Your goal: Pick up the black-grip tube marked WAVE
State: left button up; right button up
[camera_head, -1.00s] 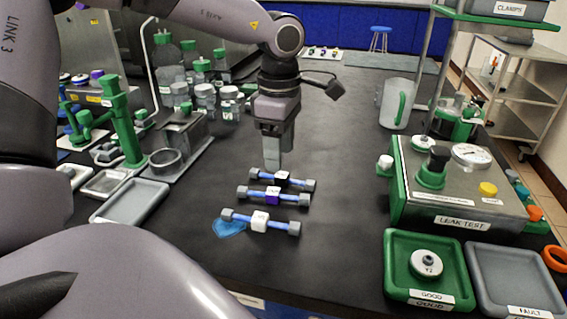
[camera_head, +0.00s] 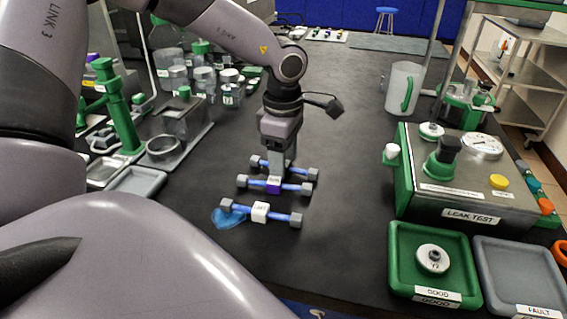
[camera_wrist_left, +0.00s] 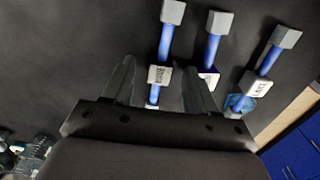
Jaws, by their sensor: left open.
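Three blue tubes with grey end caps lie side by side on the black bench. The farthest is the black-grip tube (camera_head: 299,171); my left gripper (camera_head: 279,163) covers its middle in the head view. In the wrist view, this tube (camera_wrist_left: 166,42) runs between the open fingers of my left gripper (camera_wrist_left: 159,76), its pale label facing up, too small to read. The fingers stand on either side of it, not closed on it. The purple-grip tube (camera_head: 274,185) is just nearer, and its grip (camera_wrist_left: 208,77) is close to one finger. My right gripper is out of view.
The white-grip tube (camera_head: 261,212) lies nearest, by a blue puddle-like patch (camera_head: 228,218). The leak test unit (camera_head: 470,190), green GOOD tray (camera_head: 402,240) and grey FAULT tray (camera_head: 492,262) stand right. Bottles (camera_head: 205,80) and a green stand (camera_head: 120,110) are left. Bench right of the tubes is clear.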

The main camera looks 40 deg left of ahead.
pick_arm(q)
grip_shut()
jog(key=shift+r, duration=0.15)
